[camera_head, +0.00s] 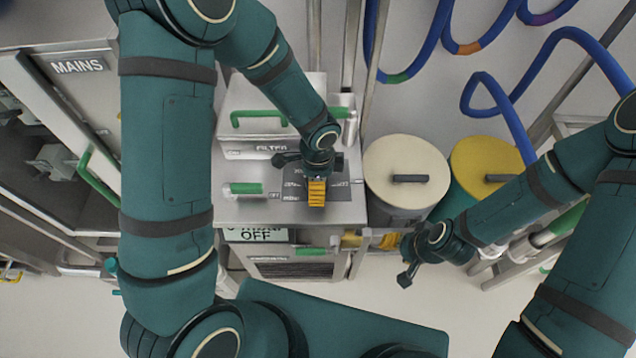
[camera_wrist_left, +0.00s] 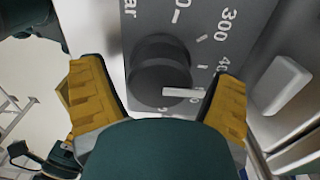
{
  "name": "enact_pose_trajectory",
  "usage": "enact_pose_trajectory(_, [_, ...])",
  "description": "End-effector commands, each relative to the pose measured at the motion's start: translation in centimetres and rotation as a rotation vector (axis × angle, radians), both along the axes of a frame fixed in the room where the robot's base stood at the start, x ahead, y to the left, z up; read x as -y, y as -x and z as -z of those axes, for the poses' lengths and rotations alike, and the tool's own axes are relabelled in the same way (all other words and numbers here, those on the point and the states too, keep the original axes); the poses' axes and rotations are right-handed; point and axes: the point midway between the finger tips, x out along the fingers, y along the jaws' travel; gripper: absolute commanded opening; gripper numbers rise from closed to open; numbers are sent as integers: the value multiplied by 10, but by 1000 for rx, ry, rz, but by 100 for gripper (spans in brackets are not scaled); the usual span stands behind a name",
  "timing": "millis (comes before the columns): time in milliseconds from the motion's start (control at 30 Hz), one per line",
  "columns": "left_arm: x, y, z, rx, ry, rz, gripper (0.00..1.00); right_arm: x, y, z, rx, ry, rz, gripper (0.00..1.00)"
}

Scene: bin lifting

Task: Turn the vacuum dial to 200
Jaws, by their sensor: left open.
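The vacuum dial (camera_wrist_left: 160,70) is a dark round knob on a grey panel, in the left wrist view. Its white pointer mark (camera_wrist_left: 182,92) points right, below the 300 and a partly cut-off 40 label. My left gripper (camera_wrist_left: 158,88) is open, with one yellow finger on each side of the dial; I cannot tell if they touch it. In the head view my left gripper (camera_head: 316,188) is over the dark dial panel (camera_head: 343,190), and the dial is hidden beneath it.
A FILTER box (camera_head: 262,150) with a green handle stands behind the panel. A green-handled lever (camera_head: 246,188) lies left of my left gripper. A cream-lidded drum (camera_head: 406,170) and a yellow-lidded drum (camera_head: 488,165) stand right. Blue hoses (camera_head: 480,95) hang at the back right.

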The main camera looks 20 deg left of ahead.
Motion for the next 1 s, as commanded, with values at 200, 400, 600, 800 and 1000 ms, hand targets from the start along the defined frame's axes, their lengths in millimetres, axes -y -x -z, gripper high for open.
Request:
enact_pose_trajectory(200, [0, 0, 5, 1, 1, 0, 88, 0, 0, 1, -1, 0, -1, 47])
enact_pose_trajectory(400, [0, 0, 5, 1, 1, 0, 76, 0, 0, 1, -1, 0, 0, 47])
enact_pose_trajectory(600, [0, 0, 5, 1, 1, 0, 20, 0, 0, 1, -1, 0, 0, 47])
enact_pose_trajectory(800, [0, 0, 5, 1, 1, -4, 20, 0, 0, 1, -1, 0, 0, 47])
enact_pose_trajectory(1000, [0, -1, 5, 3, 0, -49, 20, 0, 2, 6, -3, -1, -2, 47])
